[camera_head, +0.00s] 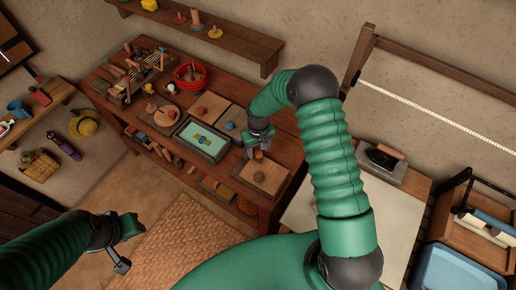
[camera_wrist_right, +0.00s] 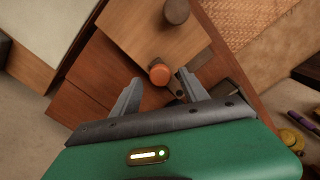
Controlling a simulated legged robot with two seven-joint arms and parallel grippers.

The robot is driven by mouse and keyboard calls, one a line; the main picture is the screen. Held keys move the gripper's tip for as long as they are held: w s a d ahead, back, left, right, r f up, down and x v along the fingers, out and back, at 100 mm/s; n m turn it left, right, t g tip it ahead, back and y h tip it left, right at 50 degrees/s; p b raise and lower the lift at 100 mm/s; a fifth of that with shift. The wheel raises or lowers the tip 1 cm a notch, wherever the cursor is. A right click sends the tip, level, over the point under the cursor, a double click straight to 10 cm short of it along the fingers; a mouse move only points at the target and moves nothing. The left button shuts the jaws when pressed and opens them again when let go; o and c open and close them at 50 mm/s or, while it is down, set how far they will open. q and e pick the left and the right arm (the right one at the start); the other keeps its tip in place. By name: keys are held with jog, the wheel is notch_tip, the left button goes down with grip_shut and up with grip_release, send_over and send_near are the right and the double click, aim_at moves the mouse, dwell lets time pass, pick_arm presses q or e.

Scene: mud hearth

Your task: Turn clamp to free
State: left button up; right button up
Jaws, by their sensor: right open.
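A light wooden board (camera_head: 276,182) lies near the right end of the dark bench; it also shows in the right wrist view (camera_wrist_right: 130,22). It carries an orange-topped knob (camera_wrist_right: 160,73) and a brown round peg (camera_wrist_right: 176,12). I cannot tell for certain which part is the clamp. My right gripper (camera_head: 260,147) is open above the board. In the right wrist view its fingertips (camera_wrist_right: 160,78) lie either side of the orange knob; contact is not visible. My left gripper (camera_head: 126,246) hangs low at the left, away from the bench, its jaws unclear.
A framed panel with a pale blue face (camera_head: 188,130), a red bowl (camera_head: 190,75) and several small boards share the bench (camera_head: 226,82). A wall shelf (camera_head: 236,42) runs above it. A white-topped table (camera_head: 392,215) with an iron stands right. A woven mat covers the floor.

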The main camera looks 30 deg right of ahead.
jog(key=shift+s+f, duration=0.2)
jog(key=shift+f, duration=0.1)
jog(key=shift+w+a, duration=0.1)
jog(key=shift+w, duration=0.05)
jog(key=c, duration=0.5)
grip_shut()
dwell(0.6)
